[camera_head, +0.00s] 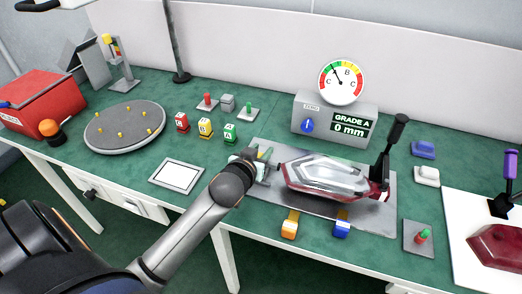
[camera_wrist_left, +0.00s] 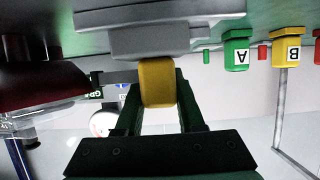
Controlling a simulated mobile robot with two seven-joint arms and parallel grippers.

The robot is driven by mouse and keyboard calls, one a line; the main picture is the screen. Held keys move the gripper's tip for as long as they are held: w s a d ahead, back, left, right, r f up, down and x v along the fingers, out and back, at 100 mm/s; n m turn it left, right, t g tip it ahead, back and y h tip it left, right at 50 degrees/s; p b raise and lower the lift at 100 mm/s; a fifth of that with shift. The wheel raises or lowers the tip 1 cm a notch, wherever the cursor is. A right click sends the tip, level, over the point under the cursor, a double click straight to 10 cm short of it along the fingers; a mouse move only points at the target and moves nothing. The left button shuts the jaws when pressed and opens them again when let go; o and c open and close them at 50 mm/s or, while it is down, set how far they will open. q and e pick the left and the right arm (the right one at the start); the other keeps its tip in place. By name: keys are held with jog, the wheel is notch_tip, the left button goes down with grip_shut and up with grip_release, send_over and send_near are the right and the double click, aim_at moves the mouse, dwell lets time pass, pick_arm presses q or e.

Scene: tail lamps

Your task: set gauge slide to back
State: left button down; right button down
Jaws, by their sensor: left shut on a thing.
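My left gripper (camera_head: 258,160) reaches in over the table at the left end of the grey plate (camera_head: 365,217). In the left wrist view, its fingers (camera_wrist_left: 160,95) are shut around a yellow knob (camera_wrist_left: 157,85) on a grey block (camera_wrist_left: 150,40), which I take to be the gauge slide. In the head view the gripper mostly hides that slide. A clear and red tail lamp (camera_head: 325,173) lies on the plate just right of the gripper. The dial gauge (camera_head: 341,82) stands behind on a grey box reading "GRADE A 0 mm". My right gripper is not in view.
Lettered blocks C (camera_head: 181,122), B (camera_head: 205,128) and A (camera_head: 230,133) stand left of the plate. A yellow block (camera_head: 290,224) and a blue one (camera_head: 341,229) sit at its front edge.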

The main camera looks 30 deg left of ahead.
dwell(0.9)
